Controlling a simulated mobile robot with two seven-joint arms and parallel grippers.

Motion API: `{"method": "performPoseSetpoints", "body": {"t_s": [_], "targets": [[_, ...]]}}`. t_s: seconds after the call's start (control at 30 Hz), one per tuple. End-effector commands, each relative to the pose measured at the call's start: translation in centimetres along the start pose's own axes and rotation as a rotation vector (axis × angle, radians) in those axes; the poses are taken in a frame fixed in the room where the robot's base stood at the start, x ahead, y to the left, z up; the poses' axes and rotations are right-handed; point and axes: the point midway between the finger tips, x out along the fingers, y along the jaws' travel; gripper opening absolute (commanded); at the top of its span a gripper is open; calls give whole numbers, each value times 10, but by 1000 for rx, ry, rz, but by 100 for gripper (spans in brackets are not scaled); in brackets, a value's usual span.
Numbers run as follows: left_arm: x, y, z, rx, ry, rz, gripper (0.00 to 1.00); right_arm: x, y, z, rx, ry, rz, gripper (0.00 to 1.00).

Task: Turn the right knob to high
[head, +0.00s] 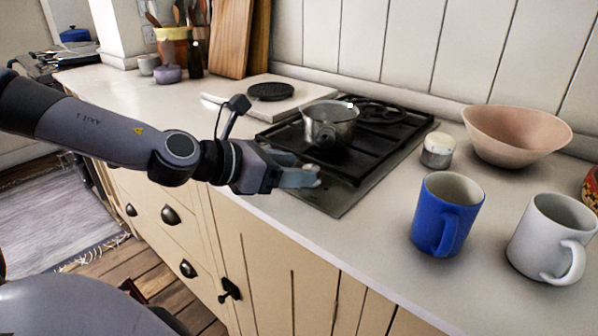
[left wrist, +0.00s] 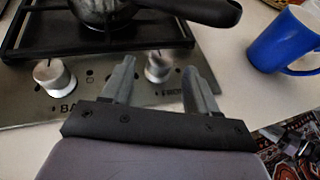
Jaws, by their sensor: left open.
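The right knob (left wrist: 158,67) is a pale metal cylinder on the steel front strip of the gas hob (left wrist: 85,100). The left knob (left wrist: 52,77) stands apart to its left. In the left wrist view, the right knob shows between the two open fingers of my left gripper (left wrist: 160,72); I cannot tell whether either finger touches it. In the head view, my left gripper (head: 318,176) is at the front edge of the hob (head: 352,202), and I cannot make out the knobs there. My right gripper is not in view.
A saucepan (head: 332,125) stands on the hob, its dark handle (left wrist: 205,10) reaching out above the right knob. A small jar (head: 437,152), blue mug (head: 446,215), white mug (head: 552,240) and pink bowl (head: 515,135) stand to the right. Cutting boards (head: 233,38) lean at the back left.

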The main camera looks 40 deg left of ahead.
Motion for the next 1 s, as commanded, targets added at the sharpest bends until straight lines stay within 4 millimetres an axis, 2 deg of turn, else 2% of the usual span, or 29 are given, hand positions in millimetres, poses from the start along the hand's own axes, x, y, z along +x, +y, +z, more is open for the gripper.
{"method": "performPoseSetpoints", "body": {"t_s": [0.3,0.7,0.87,0.9,1.0], "targets": [[17,0,-1,0,0,1,59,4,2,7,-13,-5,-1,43],[19,0,0,-1,-1,0,59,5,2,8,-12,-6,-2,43],[19,0,0,-1,-1,0,7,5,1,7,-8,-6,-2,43],[19,0,0,-1,-1,0,3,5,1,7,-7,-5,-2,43],[19,0,0,-1,-1,0,3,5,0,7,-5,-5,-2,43]]}}
